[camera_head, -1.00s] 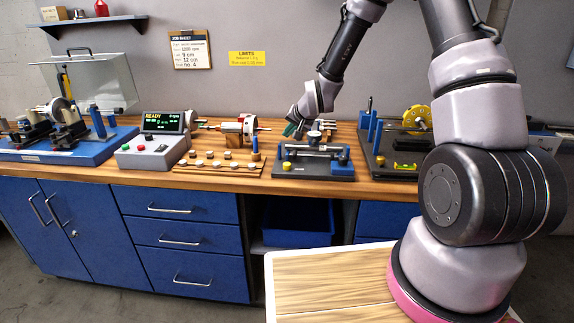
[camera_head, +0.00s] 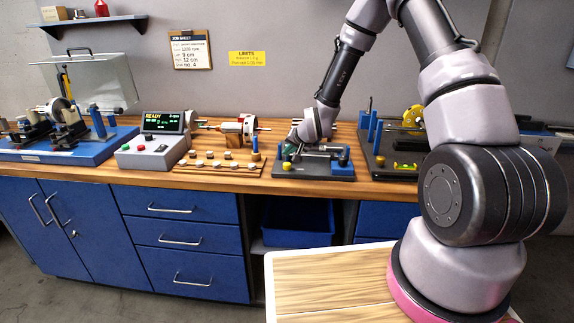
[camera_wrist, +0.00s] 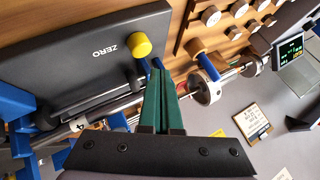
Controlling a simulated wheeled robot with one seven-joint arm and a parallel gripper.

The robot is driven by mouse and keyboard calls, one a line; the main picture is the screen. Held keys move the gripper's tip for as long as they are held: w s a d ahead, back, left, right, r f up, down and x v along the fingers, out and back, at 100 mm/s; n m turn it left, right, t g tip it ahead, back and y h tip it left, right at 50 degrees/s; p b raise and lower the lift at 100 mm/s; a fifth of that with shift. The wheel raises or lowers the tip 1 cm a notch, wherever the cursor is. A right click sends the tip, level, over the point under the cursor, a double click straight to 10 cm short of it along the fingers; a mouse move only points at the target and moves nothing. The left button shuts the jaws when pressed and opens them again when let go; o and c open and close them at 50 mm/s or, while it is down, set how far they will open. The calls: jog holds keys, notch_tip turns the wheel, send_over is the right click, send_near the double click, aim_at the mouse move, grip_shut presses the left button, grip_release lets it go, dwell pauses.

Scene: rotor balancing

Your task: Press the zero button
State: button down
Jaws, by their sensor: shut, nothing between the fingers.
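The zero button is a yellow round knob (camera_wrist: 138,45) beside the white word ZERO on a dark base plate (camera_wrist: 85,60) in the wrist view. In the head view the yellow button (camera_head: 286,167) sits at the front left corner of the same dark fixture (camera_head: 318,173). My gripper (camera_wrist: 158,72) shows in the wrist view as two green fingers, closed together and empty. Its tips appear just below the button in that picture, and I see no clear contact. In the head view my gripper (camera_head: 295,149) is low over the fixture's left part, partly hidden by my wrist.
Blue posts and a metal shaft (camera_wrist: 112,108) stand close to my fingers. The READY console (camera_head: 160,122) is farther left. Another fixture with a yellow wheel (camera_head: 412,118) stands right.

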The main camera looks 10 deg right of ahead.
aim_at(288, 165)
jog(key=shift+f, duration=0.8)
jog(key=shift+f, duration=0.1)
dwell(1.4)
jog(key=shift+f, duration=0.3)
jog(key=shift+f, duration=0.45)
dwell(0.9)
jog(key=shift+r, duration=0.85)
jog(key=shift+r, duration=2.55)
